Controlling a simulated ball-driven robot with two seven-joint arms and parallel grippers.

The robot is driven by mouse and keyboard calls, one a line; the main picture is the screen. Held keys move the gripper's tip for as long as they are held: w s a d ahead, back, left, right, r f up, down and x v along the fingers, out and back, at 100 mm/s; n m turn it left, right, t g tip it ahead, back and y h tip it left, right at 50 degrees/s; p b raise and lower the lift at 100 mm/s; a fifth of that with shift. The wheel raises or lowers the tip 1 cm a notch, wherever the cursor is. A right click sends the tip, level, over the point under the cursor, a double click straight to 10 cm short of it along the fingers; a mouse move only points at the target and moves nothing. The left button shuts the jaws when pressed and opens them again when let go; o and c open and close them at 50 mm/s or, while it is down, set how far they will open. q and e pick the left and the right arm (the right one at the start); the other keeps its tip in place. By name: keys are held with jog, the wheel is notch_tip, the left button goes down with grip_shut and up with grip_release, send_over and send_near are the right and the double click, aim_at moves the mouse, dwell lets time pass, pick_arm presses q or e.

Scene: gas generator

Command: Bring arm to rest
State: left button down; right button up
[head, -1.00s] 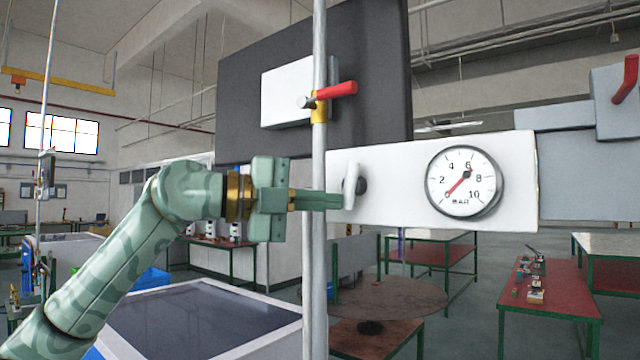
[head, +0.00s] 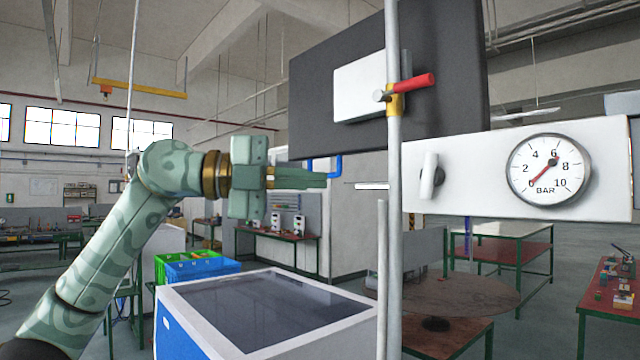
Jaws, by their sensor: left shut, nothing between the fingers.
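My left gripper (head: 318,180) is shut and empty, pointing right. Its fingertips are left of the grey vertical pipe (head: 394,240), with a gap between. On the white panel (head: 470,180) right of the pipe are a white knob with an upright handle (head: 430,176) and a round pressure gauge (head: 549,170), its red needle slanting between lower left and upper right. A red-handled valve (head: 410,85) with a yellow body sits on the pipe above. My right gripper is not in view.
A white and blue cabinet with a dark top (head: 270,305) stands below my left arm. Green and blue crates (head: 198,266) are behind it. A dark board (head: 440,60) with a white box is behind the pipe. Red-topped tables (head: 612,290) stand at right.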

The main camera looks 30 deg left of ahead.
pick_arm(q)
jog(key=shift+w, duration=0.3)
jog(key=shift+s, duration=0.15)
